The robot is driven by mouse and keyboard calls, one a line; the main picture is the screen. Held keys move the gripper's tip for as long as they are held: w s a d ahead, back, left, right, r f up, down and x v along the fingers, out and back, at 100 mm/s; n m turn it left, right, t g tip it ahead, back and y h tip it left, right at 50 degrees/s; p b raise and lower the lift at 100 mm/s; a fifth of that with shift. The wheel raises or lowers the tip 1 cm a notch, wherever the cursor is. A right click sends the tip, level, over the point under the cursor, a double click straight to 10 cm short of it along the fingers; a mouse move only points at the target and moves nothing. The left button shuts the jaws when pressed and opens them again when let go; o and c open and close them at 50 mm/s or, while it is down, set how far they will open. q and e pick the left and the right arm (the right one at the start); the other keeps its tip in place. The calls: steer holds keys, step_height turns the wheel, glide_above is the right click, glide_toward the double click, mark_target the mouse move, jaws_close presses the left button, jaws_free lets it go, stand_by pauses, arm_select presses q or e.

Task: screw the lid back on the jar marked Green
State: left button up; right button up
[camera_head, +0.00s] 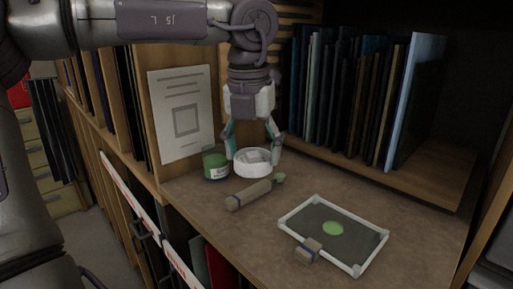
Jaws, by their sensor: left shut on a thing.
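The small jar (214,169) with green contents and a white label stands upright on the worktop, just left of my left gripper. Its label is too small to read. My left gripper (253,154) points down from above, with one finger on each side of a round white piece (252,168) that looks like the lid, and is shut on it. This piece is low at the worktop, beside the jar and not on it. I cannot tell whether it touches the worktop. My right gripper is out of view.
A roller or brush-like tool (248,196) with a green tip lies in front of the white piece. A framed glass panel (352,224) with a green spot lies at right, a small block (308,250) on its near edge. Upright glass sheets (345,95) fill the rack behind.

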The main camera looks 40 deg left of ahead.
arm_select(q)
steer(key=a+r+m+p, duration=0.1)
steer(key=a+p, duration=0.3)
steer(key=p, duration=0.1)
steer(key=w+a+r+m+p, duration=0.1)
steer(key=a+r+m+p, duration=0.1)
steer(key=a+p, duration=0.3)
steer(key=a+r+m+p, duration=0.2)
steer(key=a+p, duration=0.2)
steer(key=p, duration=0.2)
steer(key=shift+w+a+h+p, duration=0.2)
steer(key=shift+w+h+p, duration=0.1)
steer(key=n, duration=0.3)
steer(key=shift+f, duration=0.3)
steer(key=n, duration=0.3)
steer(key=f+n+y, duration=0.1)
steer(key=n, duration=0.1)
steer(key=shift+d+n, duration=0.1)
steer(key=shift+n, duration=0.3)
step_height(320, 180, down, 4)
steer(key=n+b, duration=0.1)
steer(key=b, duration=0.1)
steer(key=n+b, duration=0.1)
steer(key=b, duration=0.1)
steer(key=shift+w+r+n, duration=0.1)
steer(key=shift+r+n, duration=0.15)
steer(key=shift+n, duration=0.15)
steer(key=shift+f, duration=0.1)
